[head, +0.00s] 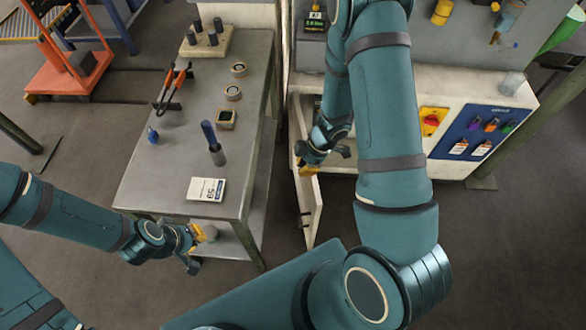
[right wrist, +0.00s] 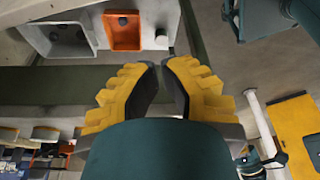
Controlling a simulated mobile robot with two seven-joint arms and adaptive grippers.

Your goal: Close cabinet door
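The cream cabinet door (head: 311,208) stands open, swung out toward me from the front of the cabinet (head: 458,92). In the head view it shows nearly edge-on, with a dark handle-like piece low on its left face. My right gripper (head: 309,169) is at the door's upper part; I cannot tell whether it touches. In the right wrist view its yellow fingers (right wrist: 160,70) have a narrow gap with nothing visible between them. My left gripper (head: 200,250) is beside the front leg of the workbench, fingers apart and empty.
A grey workbench (head: 150,180) stands left of the door, holding pliers, rings, a blue-handled tool and a card. Open floor lies in front of the cabinet. An orange cart (head: 75,70) stands far left.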

